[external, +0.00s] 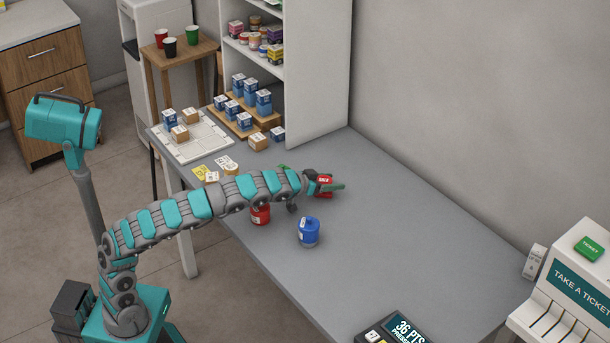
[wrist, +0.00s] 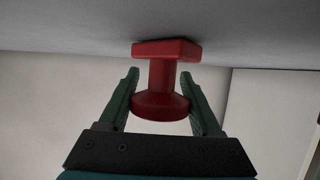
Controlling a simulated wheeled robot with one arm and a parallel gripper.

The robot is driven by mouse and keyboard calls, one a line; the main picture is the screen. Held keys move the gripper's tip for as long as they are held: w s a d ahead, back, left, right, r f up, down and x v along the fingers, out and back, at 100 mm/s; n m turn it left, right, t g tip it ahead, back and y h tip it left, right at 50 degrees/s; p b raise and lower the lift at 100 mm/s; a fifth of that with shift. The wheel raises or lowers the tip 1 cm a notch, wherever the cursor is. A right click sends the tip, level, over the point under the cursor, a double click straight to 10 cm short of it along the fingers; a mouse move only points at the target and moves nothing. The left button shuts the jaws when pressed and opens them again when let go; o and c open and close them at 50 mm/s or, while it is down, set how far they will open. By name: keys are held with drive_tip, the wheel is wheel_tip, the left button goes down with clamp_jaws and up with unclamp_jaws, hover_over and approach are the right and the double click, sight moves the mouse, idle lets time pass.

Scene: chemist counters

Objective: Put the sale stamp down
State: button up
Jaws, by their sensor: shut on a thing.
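The red sale stamp (external: 325,180) is at my gripper (external: 332,187) over the grey counter in the external view. In the wrist view the stamp (wrist: 160,78) has a flat block at one end, a narrower neck and a round knob. The green fingers of my gripper (wrist: 162,103) stand on both sides of the knob and neck, shut on the stamp. The block end is close to a grey surface with a dark shadow beside it; I cannot tell for sure whether it touches.
A blue jar (external: 308,232) and a red jar (external: 260,215) stand on the counter (external: 400,235) near my arm. Boxes on a white tray (external: 195,142) and wooden steps (external: 265,122) are at the back left. The counter's right part is mostly clear, with a points display (external: 395,330) at the front.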

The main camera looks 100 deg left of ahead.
drive_tip(key=shift+f, duration=0.1)
drive_tip(key=o, duration=1.1)
drive_tip(key=shift+r, duration=0.25)
drive_tip(key=shift+v, duration=2.45)
drive_tip(key=shift+r, duration=3.5)
